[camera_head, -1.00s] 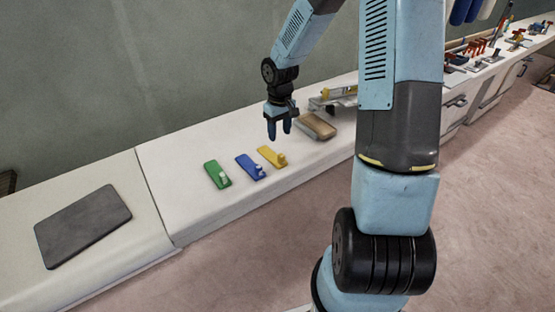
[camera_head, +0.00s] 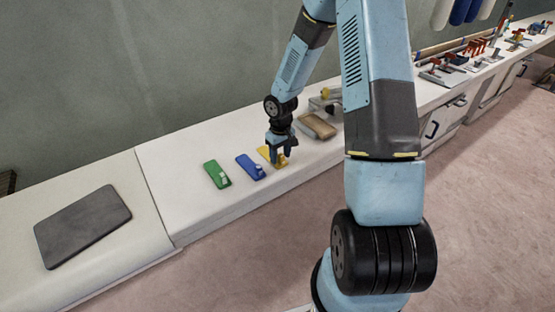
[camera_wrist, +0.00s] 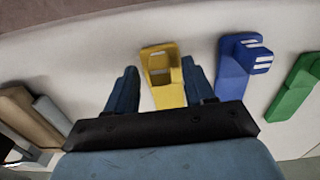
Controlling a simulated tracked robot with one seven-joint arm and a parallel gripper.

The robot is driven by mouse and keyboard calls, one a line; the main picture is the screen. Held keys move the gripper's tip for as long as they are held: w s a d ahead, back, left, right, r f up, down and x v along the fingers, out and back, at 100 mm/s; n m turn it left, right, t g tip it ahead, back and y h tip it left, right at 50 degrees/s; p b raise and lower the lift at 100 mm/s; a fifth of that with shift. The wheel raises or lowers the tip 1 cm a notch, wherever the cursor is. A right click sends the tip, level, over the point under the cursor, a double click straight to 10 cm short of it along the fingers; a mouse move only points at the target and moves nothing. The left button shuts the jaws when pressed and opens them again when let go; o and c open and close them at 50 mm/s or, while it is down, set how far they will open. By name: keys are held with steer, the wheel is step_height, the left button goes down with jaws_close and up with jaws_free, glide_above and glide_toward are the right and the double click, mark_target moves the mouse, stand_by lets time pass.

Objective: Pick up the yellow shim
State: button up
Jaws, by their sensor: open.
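The yellow shim (camera_head: 266,152) lies on the white bench top, partly hidden by my gripper (camera_head: 279,160) in the head view. The fingers are apart, one on each side of the shim, and hold nothing. Whether they touch the shim or how far above the bench they are, I cannot tell. The lower end of the shim is hidden behind the gripper body.
A blue shim (camera_head: 250,167) lies just left of the yellow one, and a green shim (camera_head: 217,174) is further left. A brown block (camera_head: 318,126) lies to the right. A dark flat pad (camera_head: 83,226) lies at far left. Bench is clear between pad and green shim.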

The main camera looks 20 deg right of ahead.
steer(key=shift+f, duration=0.4)
jaws_close()
